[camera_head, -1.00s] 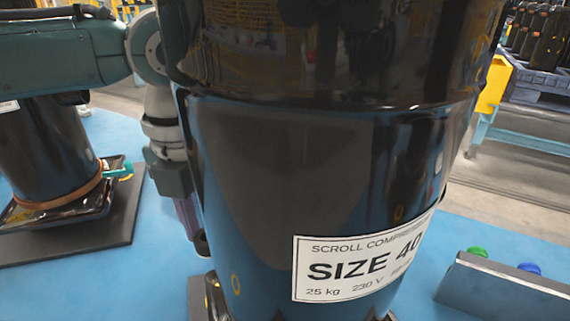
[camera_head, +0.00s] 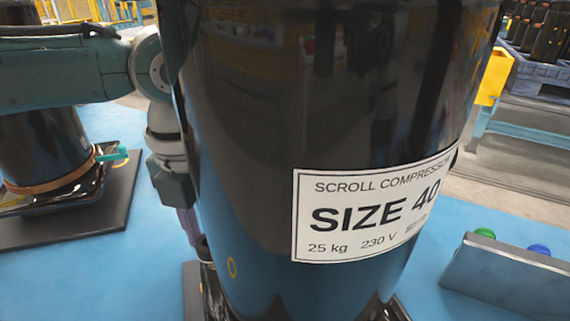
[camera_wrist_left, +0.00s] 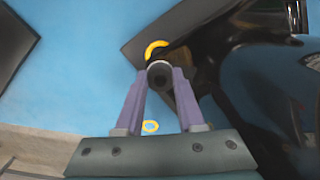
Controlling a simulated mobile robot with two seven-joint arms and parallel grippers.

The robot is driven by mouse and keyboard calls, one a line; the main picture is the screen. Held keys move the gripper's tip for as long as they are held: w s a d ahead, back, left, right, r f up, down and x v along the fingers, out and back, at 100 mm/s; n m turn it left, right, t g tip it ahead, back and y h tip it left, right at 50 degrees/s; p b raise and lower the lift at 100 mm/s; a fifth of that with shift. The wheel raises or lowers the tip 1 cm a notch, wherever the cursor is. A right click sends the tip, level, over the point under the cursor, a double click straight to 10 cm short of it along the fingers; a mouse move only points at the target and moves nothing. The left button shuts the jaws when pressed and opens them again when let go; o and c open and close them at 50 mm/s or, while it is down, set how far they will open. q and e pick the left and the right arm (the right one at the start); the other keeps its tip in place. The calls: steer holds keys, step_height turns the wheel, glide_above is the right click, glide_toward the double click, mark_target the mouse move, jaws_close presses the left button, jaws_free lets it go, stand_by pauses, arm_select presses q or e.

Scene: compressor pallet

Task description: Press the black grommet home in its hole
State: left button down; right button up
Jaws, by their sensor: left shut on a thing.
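The black grommet (camera_wrist_left: 160,74) is a short dark cylinder with a round opening in its end, held between the purple fingertips of my left gripper (camera_wrist_left: 159,80). In the head view my left gripper (camera_head: 192,228) points down beside the lower left of the large black compressor (camera_head: 300,110), labelled SIZE 40. In the left wrist view a yellow ring (camera_wrist_left: 154,46) shows just beyond the grommet, partly hidden by it, near the compressor's dark foot. The hole itself is not visible, and I cannot tell whether the grommet touches anything. My right gripper is not in view.
The compressor stands close in front and fills the middle. A dark plate (camera_head: 192,285) shows under it. Another black compressor (camera_head: 45,145) stands on a dark plate (camera_head: 105,215) at left. A grey holder (camera_head: 515,280) with green and blue caps is at right. Blue surface between is clear.

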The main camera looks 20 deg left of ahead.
arm_select(q)
steer(key=shift+p, duration=0.75)
stand_by(1.1)
steer(key=shift+f+b, duration=0.95)
steer(key=shift+f, duration=0.35)
steer(key=shift+c, duration=2.2)
jaws_free()
steer(key=shift+r, duration=0.1)
steer(key=shift+r, duration=0.1)
step_height(320, 180, up, 10)
steer(key=p, duration=0.2)
steer(key=shift+p, duration=0.35)
